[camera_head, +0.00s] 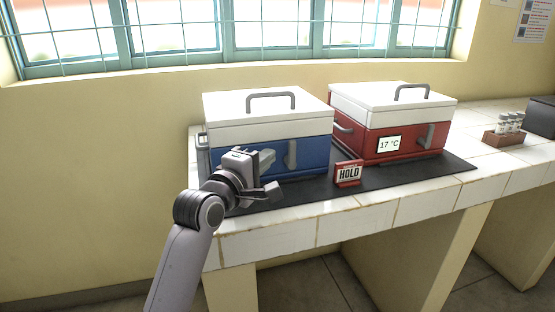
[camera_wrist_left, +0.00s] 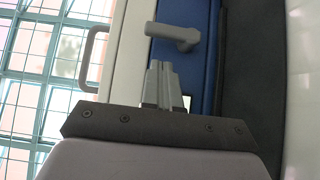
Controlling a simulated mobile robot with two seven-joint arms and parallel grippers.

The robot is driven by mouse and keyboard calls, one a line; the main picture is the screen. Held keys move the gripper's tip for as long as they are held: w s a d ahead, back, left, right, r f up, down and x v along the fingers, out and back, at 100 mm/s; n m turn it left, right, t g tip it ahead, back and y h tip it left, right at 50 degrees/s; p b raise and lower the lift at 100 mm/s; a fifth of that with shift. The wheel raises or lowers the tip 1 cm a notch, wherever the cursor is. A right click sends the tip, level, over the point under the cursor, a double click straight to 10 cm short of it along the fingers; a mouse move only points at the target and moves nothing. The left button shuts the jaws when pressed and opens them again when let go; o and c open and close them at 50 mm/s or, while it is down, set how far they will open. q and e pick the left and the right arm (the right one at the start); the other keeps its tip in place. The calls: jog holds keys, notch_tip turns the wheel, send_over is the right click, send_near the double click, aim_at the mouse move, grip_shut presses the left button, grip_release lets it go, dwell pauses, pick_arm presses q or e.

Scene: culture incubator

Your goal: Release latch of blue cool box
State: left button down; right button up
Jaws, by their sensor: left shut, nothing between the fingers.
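The blue cool box (camera_head: 316,152) has a white lid (camera_head: 235,107) with a grey top handle and stands on the counter. Its grey latch (camera_head: 292,155) is on the right part of the blue front and hangs upright. In the left wrist view, turned on its side, the latch (camera_wrist_left: 172,35) lies just beyond the fingertips. My left gripper (camera_head: 268,156) is in front of the blue face, left of the latch. Its fingers (camera_wrist_left: 160,66) are shut and empty, with a gap to the latch. The gripper hides part of the box front. My right gripper is out of view.
A red cool box (camera_head: 371,145) with a 17 °C display stands to the right. A HOLD sign (camera_head: 348,174) stands on the dark mat (camera_head: 400,173) between the boxes, near the front. A vial rack (camera_head: 505,138) is at the far right. A barred window is behind.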

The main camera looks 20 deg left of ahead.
aim_at(290, 153)
pick_arm(q)
jog(key=shift+w+d, duration=0.4)
jog(key=shift+d, duration=0.25)
jog(key=shift+w+d, duration=0.35)
jog(key=shift+d, duration=0.25)
